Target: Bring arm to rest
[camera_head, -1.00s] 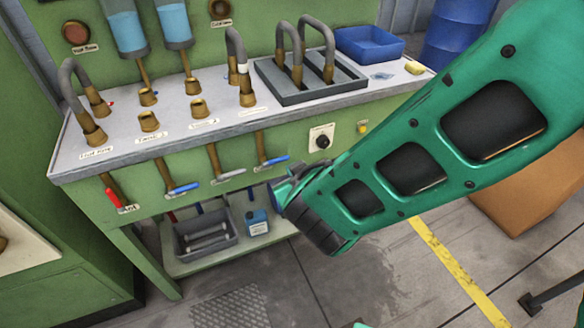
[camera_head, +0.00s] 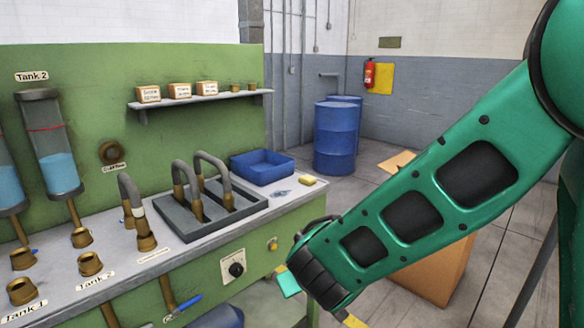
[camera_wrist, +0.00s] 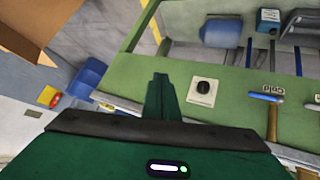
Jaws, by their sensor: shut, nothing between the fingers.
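My green arm crosses the right side of the head view, its far end near the front edge of the workbench. My gripper (camera_wrist: 160,80) shows in the wrist view as narrow green fingers, shut and empty. It is in front of the green bench panel and touches nothing that I can see. In the head view the arm's dark wrist mostly hides the gripper; only a small green part shows below the bench edge.
Blue barrels (camera_head: 335,140) and a cardboard box (camera_head: 437,272) stand beyond. A black knob (camera_head: 236,269) is on the bench front.

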